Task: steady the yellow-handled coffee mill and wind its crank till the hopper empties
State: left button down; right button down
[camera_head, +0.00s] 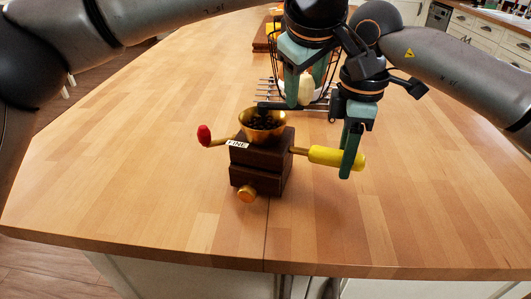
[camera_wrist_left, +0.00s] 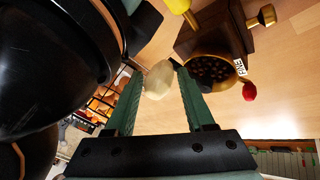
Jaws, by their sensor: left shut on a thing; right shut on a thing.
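The coffee mill (camera_head: 262,168) stands upright on the wooden island, a dark brown box with a "FINE" label and a brass drawer knob (camera_head: 246,194). Its brass hopper (camera_head: 262,122) holds dark beans, also seen in the left wrist view (camera_wrist_left: 210,70). A yellow handle (camera_head: 325,155) sticks out to the right, and my right gripper (camera_head: 350,172) is shut on it. A red knob (camera_head: 204,135) on a brass rod sticks out left. My left gripper (camera_head: 304,102) is shut on the cream crank knob (camera_wrist_left: 158,80), behind and right of the hopper. A dark crank bar (camera_head: 280,105) reaches toward it.
A dark wire basket (camera_head: 272,45) and a rack with metal prongs (camera_head: 268,88) stand behind the mill, partly hidden by my grippers. The wooden worktop (camera_head: 130,150) is clear to the left and in front. Its front edge lies below the mill.

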pick_arm(q)
jog(key=shift+a+f, duration=0.3)
jog(key=shift+f, duration=0.05)
jog(key=c, duration=0.7)
grip_release()
jog(key=shift+r, duration=0.1)
jog(key=shift+d+r, duration=0.15)
jog(key=shift+r, duration=1.65)
jog(key=shift+d+r, duration=0.1)
jog(key=shift+r, duration=1.7)
